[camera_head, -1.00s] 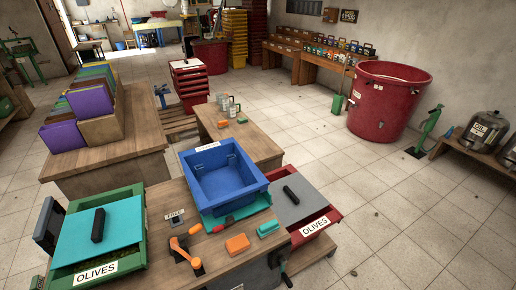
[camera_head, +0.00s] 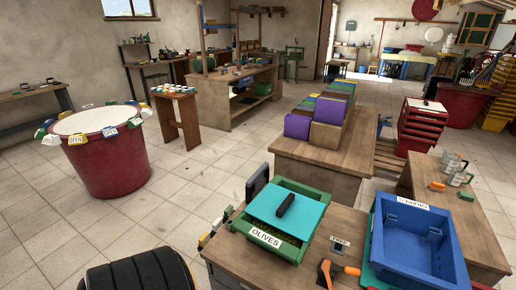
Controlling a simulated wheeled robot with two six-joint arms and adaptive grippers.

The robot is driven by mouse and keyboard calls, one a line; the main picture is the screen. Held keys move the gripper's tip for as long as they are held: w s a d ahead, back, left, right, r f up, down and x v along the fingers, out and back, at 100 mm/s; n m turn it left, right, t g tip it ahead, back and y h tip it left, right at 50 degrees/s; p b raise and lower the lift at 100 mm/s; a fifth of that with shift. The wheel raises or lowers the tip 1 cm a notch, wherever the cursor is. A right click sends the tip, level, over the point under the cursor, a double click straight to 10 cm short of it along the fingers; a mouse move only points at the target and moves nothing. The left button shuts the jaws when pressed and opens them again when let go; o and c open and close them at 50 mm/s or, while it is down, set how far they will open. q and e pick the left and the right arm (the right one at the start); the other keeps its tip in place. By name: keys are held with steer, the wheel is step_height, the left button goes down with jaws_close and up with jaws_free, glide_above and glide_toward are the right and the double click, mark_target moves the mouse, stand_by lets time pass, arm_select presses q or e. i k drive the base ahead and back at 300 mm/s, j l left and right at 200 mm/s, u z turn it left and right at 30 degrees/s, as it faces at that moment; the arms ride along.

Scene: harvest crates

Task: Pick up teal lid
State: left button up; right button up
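The teal lid (camera_head: 298,206) is a flat square plate with a black bar handle (camera_head: 286,205) on top. It lies over the green crate (camera_head: 252,216) at the near table's left end. A white OLIVES label (camera_head: 265,238) is on the crate's front.
The blue crate (camera_head: 462,250) stands on the same wooden table, right of the teal lid. An orange-handled tool (camera_head: 328,270) and a FREE sign (camera_head: 339,242) lie between.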

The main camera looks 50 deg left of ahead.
mark_target(296, 215)
steer(key=k+j+u, duration=0.1)
steer(key=u, duration=1.15)
